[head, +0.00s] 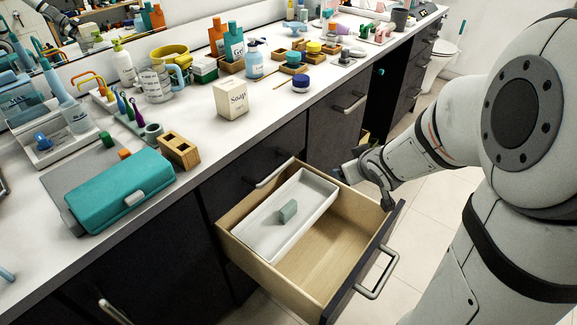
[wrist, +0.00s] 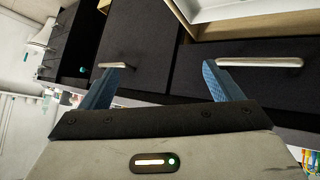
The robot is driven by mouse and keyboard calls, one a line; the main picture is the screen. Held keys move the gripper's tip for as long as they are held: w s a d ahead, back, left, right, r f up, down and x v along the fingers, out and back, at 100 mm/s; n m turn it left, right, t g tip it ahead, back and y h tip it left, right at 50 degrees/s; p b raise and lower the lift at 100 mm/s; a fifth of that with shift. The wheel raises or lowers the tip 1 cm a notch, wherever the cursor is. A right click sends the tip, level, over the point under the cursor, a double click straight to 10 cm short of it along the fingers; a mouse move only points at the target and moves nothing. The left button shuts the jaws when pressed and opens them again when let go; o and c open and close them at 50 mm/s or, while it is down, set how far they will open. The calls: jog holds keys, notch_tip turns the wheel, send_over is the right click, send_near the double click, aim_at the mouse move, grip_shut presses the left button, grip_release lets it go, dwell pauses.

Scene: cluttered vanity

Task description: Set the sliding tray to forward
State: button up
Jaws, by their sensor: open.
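The sliding tray (head: 268,243) is a long white tray inside the open wooden drawer (head: 322,248). It lies along the drawer's back left side, and bare drawer floor shows in front of it. A small grey-green block (head: 287,211) is in the tray. My gripper (head: 352,170) is just beyond the drawer's right side, near the tray's right end, apart from the tray. In the wrist view my gripper (wrist: 165,80) shows two blue fingers spread wide with nothing between them. A corner of the white tray (wrist: 225,8) shows at the top.
The drawer front with its handle (head: 377,274) stands out over the floor. The counter above holds a soap box (head: 231,99), a teal case (head: 120,189), bottles and cups. Closed dark drawers with metal handles (wrist: 262,62) lie beyond my fingers. Floor is clear to the right.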

jog(key=w+a+f+n+y+b, duration=0.1)
jog(key=a+f+y+b, duration=0.15)
jog(key=f, duration=0.35)
jog(key=w+a+f+n+y+b, duration=0.1)
jog(key=a+f+b, duration=0.15)
jog(key=f, duration=0.25)
jog(key=n+g+y+b, duration=0.1)
jog(key=n+y+b, duration=0.2)
jog(key=y+b, duration=0.25)
send_near(291, 209)
jog(key=w, duration=0.1)
jog(key=w+a+f, duration=0.1)
jog(key=shift+w+a+f+b, duration=0.15)
jog(key=shift+w+a+b, duration=0.15)
jog(key=shift+w+b, duration=0.05)
jog(key=shift+s+a+f, duration=0.1)
jog(key=shift+a+f, duration=0.1)
jog(key=shift+a, duration=0.05)
jog(key=shift+a+f+y+b, duration=0.15)
jog(key=shift+a+y+b, duration=0.15)
jog(key=b+x, duration=0.2)
jog(key=x, duration=0.5)
